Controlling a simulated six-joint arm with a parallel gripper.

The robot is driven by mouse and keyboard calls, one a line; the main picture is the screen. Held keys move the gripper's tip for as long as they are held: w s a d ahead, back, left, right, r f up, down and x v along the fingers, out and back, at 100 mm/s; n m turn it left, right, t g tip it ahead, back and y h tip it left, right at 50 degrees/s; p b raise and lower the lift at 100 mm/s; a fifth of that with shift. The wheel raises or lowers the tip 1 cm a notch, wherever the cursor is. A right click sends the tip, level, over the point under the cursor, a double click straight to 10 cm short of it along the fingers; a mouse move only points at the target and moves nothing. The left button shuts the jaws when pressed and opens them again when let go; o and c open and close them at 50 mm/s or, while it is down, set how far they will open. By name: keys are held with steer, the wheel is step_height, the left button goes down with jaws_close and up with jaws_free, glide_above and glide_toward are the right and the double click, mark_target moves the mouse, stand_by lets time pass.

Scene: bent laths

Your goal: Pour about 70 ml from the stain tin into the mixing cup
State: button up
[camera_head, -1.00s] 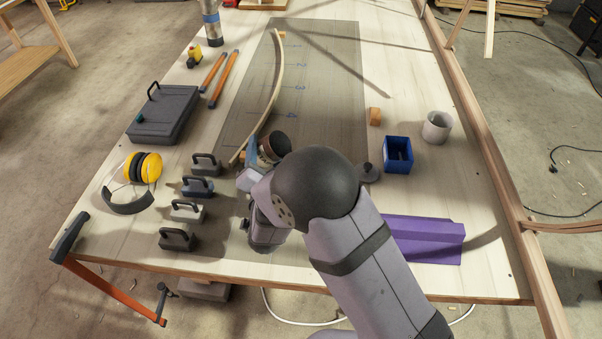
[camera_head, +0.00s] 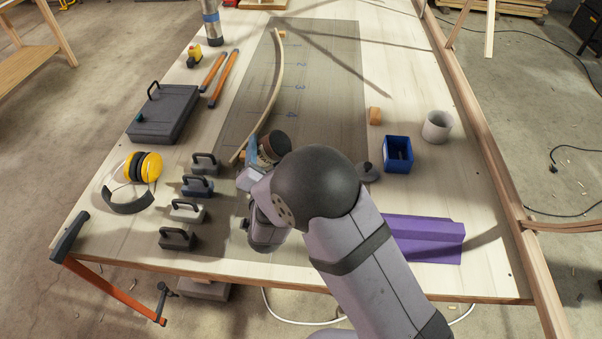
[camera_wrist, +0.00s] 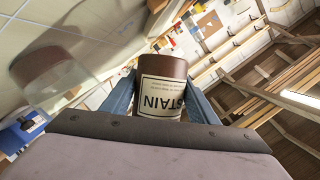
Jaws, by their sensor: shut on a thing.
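My gripper (camera_wrist: 158,100) is shut on the stain tin (camera_wrist: 162,92), a brown tin with a white label reading STAIN, upside down in the wrist view. Blue fingers press both its sides. In the head view the tin (camera_head: 275,145) is partly hidden by my arm and looks tilted, its dark round end toward the upper right. Its contents are not visible. A pale grey cup (camera_head: 437,127), seemingly the mixing cup, stands upright at the right of the bench, well apart from the tin. A large translucent shape with a brown patch (camera_wrist: 45,68) fills the wrist view's left; I cannot tell what it is.
A blue bin (camera_head: 397,155) and wooden block (camera_head: 375,116) lie between tin and cup. A purple piece (camera_head: 425,239) is at the front right. Several handled weights (camera_head: 188,211) stand left of my gripper. A bent lath (camera_head: 272,88) lies beyond it.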

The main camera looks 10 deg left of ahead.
stand_by(0.6)
steer(key=shift+a+f+n+p, duration=0.1)
steer(key=shift+f+n+p, duration=0.1)
steer(key=shift+n+p, duration=0.45)
steer(key=shift+a+f+n+g+h, duration=0.3)
steer(key=shift+f+n+g+h, duration=0.1)
steer(key=shift+f+n+g, duration=0.15)
steer(key=shift+n+g+h, duration=0.25)
steer(key=shift+n+h, duration=0.15)
steer(key=shift+n, duration=0.4)
steer(key=f, duration=0.2)
steer(key=a+f, duration=0.1)
steer(key=f, duration=0.1)
steer(key=shift+w+a+f, duration=0.1)
steer(key=shift+w+f, duration=0.05)
steer(key=shift+w, duration=0.05)
steer(key=shift+a+r+p, duration=0.15)
steer(key=shift+r+p, duration=0.15)
steer(key=shift+p, duration=0.45)
steer(key=shift+w+a+f+n+g+h+p, duration=0.1)
steer(key=shift+a+n+g+h+p, duration=0.1)
steer(key=shift+n+p, duration=0.25)
steer(key=shift+a+f+n+g+h+p, duration=0.1)
steer(key=shift+n+h+p, duration=0.1)
steer(key=shift+n+p, duration=0.25)
steer(key=shift+a+f+n+h+p, duration=0.15)
steer(key=shift+f+n+h+p, duration=0.2)
steer(key=shift+p, duration=0.2)
steer(key=shift+w, duration=0.15)
